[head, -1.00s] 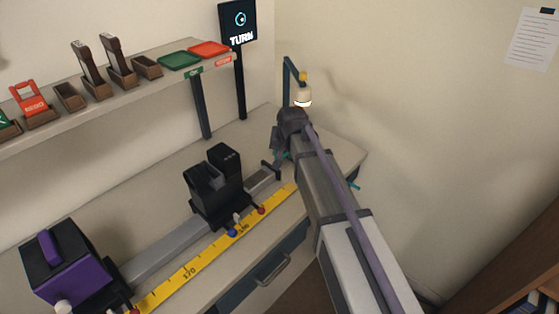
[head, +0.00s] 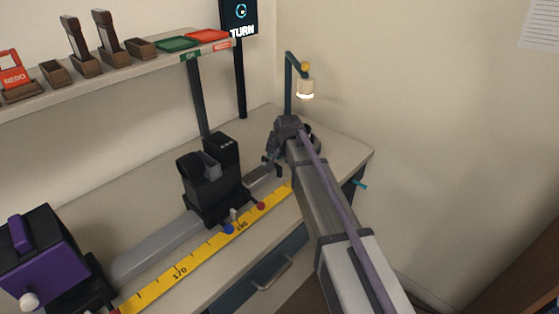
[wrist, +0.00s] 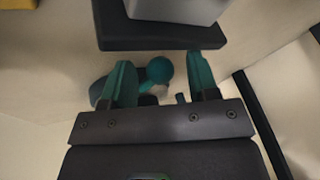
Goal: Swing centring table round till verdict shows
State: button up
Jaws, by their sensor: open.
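The centring table is not clearly seen in the head view, where my arm covers the bench end below the small lamp. In the wrist view a teal ball knob (wrist: 159,70) shows between my fingers, with a partly hidden grey-teal rounded part beside it; I cannot tell whether these belong to the table. My gripper (wrist: 162,72) is open, its two teal fingers on either side of the knob; contact cannot be told. The black screen (head: 240,16) reads "TURN" under a ring symbol.
A lit lamp (head: 305,88) hangs on a post behind my wrist. A black carriage (head: 213,180) and a purple-black unit (head: 42,258) sit on the rail, beside a yellow scale (head: 190,262). A shelf with green (head: 177,44) and red (head: 207,36) trays runs above.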

jog(key=shift+r, duration=0.1)
grip_shut()
dwell(0.3)
